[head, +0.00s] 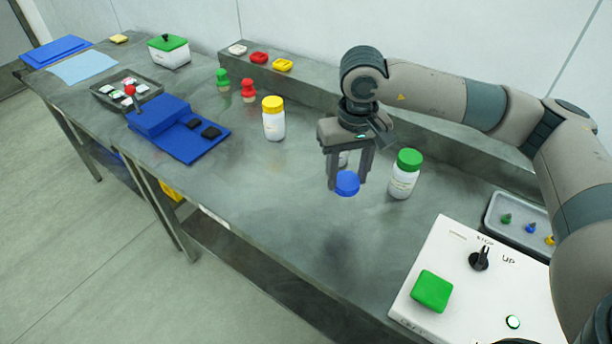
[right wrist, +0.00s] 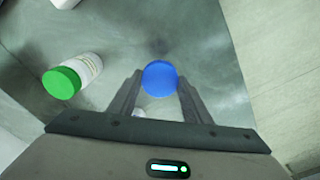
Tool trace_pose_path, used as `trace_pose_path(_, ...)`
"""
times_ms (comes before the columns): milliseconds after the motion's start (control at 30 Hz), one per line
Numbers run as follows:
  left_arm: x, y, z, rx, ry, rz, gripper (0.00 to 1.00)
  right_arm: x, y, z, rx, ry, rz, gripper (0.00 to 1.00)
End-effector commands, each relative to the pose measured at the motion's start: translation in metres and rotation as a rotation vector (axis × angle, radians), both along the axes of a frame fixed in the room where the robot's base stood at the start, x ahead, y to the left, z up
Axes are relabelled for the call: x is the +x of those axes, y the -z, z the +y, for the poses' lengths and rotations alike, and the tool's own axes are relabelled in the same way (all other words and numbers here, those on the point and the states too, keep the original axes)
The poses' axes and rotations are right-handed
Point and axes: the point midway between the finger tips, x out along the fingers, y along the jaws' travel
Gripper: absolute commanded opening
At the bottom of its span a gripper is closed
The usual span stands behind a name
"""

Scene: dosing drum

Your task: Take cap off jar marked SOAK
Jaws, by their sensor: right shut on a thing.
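My right gripper (head: 347,182) points down and is shut on a blue cap (head: 347,184). No jar shows under the cap, and a shadow lies on the bare table below. The cap also shows between the fingertips in the right wrist view (right wrist: 160,79). A white object (head: 343,159) behind the fingers is mostly hidden. A white jar with a green cap (head: 404,175) stands upright to the right of the gripper. A white jar with a yellow cap (head: 274,120) stands to the left. The jar lettering is too small to read. My left gripper is out of view.
A white control box (head: 440,250) with a green button and a black knob sits at the front right. A grey tray (head: 497,222) with small coloured pieces lies behind it. A blue fixture (head: 190,145) and red and green pegs stand left. The table's front middle is clear.

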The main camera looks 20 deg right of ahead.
Motion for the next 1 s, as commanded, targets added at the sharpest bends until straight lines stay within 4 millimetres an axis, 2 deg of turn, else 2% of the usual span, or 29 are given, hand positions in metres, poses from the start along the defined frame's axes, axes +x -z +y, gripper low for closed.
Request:
trace_pose_path(200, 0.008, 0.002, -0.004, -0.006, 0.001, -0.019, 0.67, 0.026, 0.000, -0.017, 0.002, 0.017, 0.005, 0.17)
trace_pose_path(500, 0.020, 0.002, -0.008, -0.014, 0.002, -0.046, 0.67, 0.053, 0.001, -0.047, 0.006, 0.037, 0.030, 0.17)
trace_pose_path(700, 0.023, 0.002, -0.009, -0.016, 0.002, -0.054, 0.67, 0.058, 0.002, -0.055, 0.007, 0.039, 0.039, 0.17)
trace_pose_path(1000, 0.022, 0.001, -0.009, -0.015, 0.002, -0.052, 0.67, 0.058, 0.001, -0.054, 0.007, 0.039, 0.039, 0.17)
